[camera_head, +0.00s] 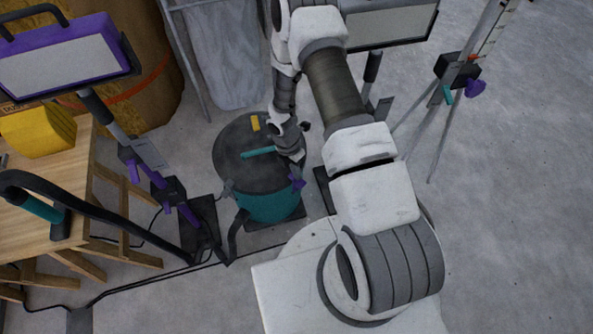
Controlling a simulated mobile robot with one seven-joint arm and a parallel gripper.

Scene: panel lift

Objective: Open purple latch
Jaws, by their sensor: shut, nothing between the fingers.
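A purple latch (297,182) sits on the right side of a vacuum with a dark lid (237,170) and a teal tank (268,205). My gripper (296,158) is at the right edge of the lid, just above the purple latch in the picture. It is shut and appears empty. Its fingertips are small and dark, and I cannot tell whether they touch the latch. A teal handle (258,152) and a yellow tab (255,123) show on top of the lid. My arm covers the area to the right of the vacuum.
A wooden table (75,190) with a yellow object (38,132) and a black hose stands at left. A purple-framed work light (65,60) stands there. A tripod (450,90) with another purple part (475,88) is at upper right. Bare floor lies at right.

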